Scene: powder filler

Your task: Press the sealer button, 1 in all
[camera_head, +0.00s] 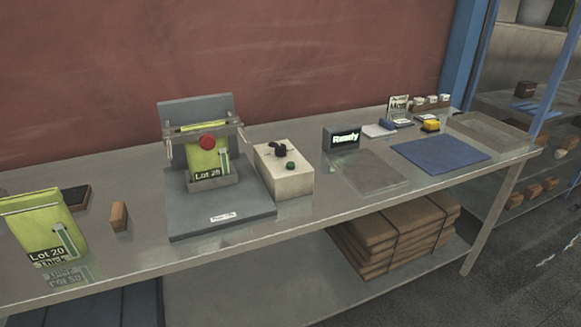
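The sealer (222,215) stands on the bench left of the picture's middle, a grey base with an upright back plate and a crossbar. A round red knob or button (207,142) sits at its crossbar, in front of a green pouch marked Lot 26 (208,164) that stands upright in the sealer. A cream box (289,183) just right of it carries a black knob (278,148) and a small green button (290,166). I cannot tell which is the sealer button. Neither of my grippers is in view.
A green Lot 20 pouch (42,228) and a brown block (119,216) stand at the left. A display reading Ready (345,139), a grey tray (370,172) and a blue mat (440,151) lie to the right. The bench's front strip is mostly clear.

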